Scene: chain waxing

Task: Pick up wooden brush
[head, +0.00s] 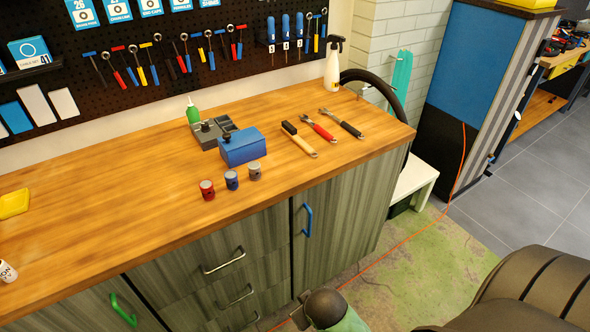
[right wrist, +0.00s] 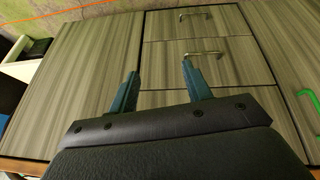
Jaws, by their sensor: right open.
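The wooden brush (head: 302,143) lies on the wooden workbench (head: 110,195) near its right end in the head view. It has a pale wooden handle and a dark end toward the back. My right gripper (right wrist: 158,75) shows in the right wrist view with its two teal fingers apart and nothing between them. It is by the grey cabinet fronts, away from the brush. The brush is out of the right wrist view. My left gripper is in neither view.
Red-handled pliers (head: 319,128) and a black-handled tool (head: 342,123) lie right of the brush. A blue box (head: 243,148) stands left of it, with red (head: 207,190), blue (head: 231,180) and grey (head: 255,172) small cans in front. A spray bottle (head: 332,65) stands behind.

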